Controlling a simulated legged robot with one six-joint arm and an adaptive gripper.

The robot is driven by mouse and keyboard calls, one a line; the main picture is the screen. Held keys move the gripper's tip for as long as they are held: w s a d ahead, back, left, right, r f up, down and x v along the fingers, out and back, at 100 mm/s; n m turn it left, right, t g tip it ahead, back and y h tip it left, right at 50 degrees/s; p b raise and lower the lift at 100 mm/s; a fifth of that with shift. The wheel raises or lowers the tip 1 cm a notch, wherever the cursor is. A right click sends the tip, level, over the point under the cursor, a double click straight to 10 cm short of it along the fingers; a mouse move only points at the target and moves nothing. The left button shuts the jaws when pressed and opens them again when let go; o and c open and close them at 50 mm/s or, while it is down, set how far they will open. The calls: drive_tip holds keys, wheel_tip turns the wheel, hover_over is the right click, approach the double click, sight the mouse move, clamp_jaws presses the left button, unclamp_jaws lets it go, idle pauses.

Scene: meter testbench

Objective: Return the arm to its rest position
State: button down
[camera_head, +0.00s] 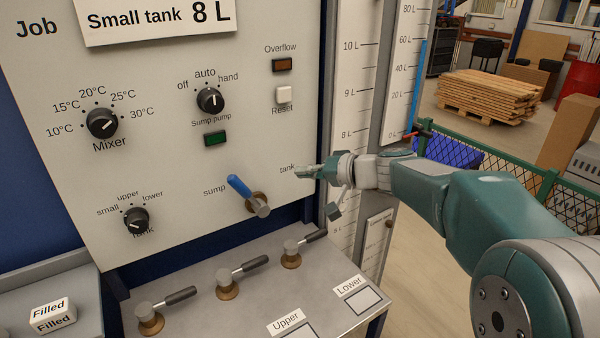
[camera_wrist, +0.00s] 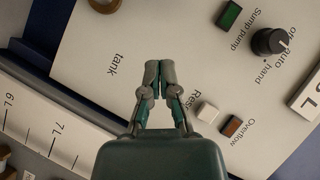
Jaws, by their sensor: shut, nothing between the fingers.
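My gripper (camera_head: 308,172) is at the end of my green and grey arm, which reaches in from the right in the head view. It points left, just in front of the panel's right edge by the "tank" label. In the wrist view the two fingers of my gripper (camera_wrist: 159,66) are together with nothing between them. The blue-handled lever (camera_head: 239,187) on the panel is to the left of my gripper and apart from it. Its handle tilts up and left, towards the "sump" label.
The panel (camera_head: 170,180) carries a mixer knob (camera_head: 102,122), a sump pump knob (camera_head: 210,100) and a tank knob (camera_head: 135,218). Below are several valves with dark handles (camera_head: 181,295). Level scales (camera_head: 352,75) stand behind my gripper. A green fence (camera_head: 520,178) and stacked planks (camera_head: 497,95) are at right.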

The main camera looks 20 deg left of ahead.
drive_tip(key=s+d+f+m+t+h, duration=0.1)
drive_tip(key=s+d+h, duration=0.3)
drive_tip(key=s+d, duration=0.5)
drive_tip(key=s+d+f+m+t+h, duration=0.1)
drive_tip(key=s+d+f+h, duration=0.3)
drive_tip(key=s+d, duration=0.6)
drive_tip(key=s+d+f+m+h, duration=0.1)
drive_tip(key=s+d+f+h, duration=0.1)
drive_tip(key=s+d+h, duration=0.4)
drive_tip(key=s+d, duration=0.3)
drive_tip(key=d, duration=0.4)
drive_tip(key=shift+s+d+f+t, duration=0.2)
drive_tip(key=shift+s+f+t, duration=0.05)
drive_tip(key=shift+t, duration=0.15)
